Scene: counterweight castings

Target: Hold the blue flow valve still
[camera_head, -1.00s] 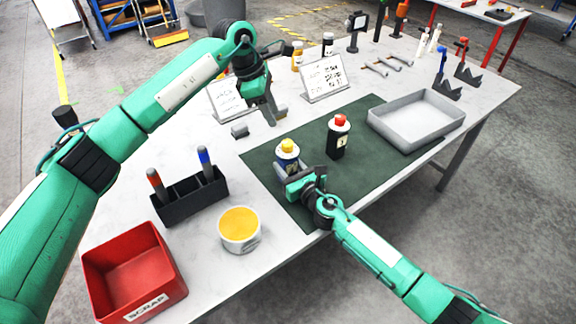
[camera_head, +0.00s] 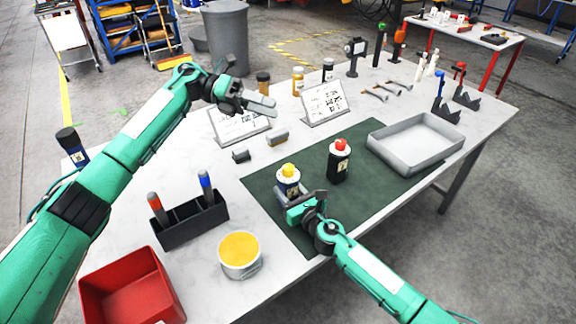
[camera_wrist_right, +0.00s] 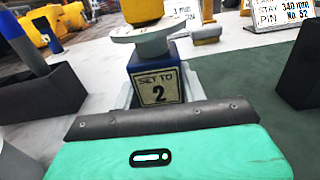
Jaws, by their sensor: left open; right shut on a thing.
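The blue flow valve (camera_head: 289,188) stands upright on the green mat (camera_head: 375,195), with a yellow knob on top. In the right wrist view its blue body (camera_wrist_right: 140,62) carries a plate reading "SET TO 2", with a pale flange and the yellow knob above. My right gripper (camera_head: 289,198) is shut on the valve low on its body; the jaw contact is partly hidden. My left gripper (camera_head: 262,103) is open and empty, above the table near the sign cards, apart from the valve.
A black valve with a red cap (camera_head: 338,163) stands close right of the blue one. A grey tray (camera_head: 372,142), small blocks (camera_head: 277,138), a black pen holder (camera_head: 190,225), a yellow-filled tub (camera_head: 240,268) and a red bin (camera_head: 130,290) surround it.

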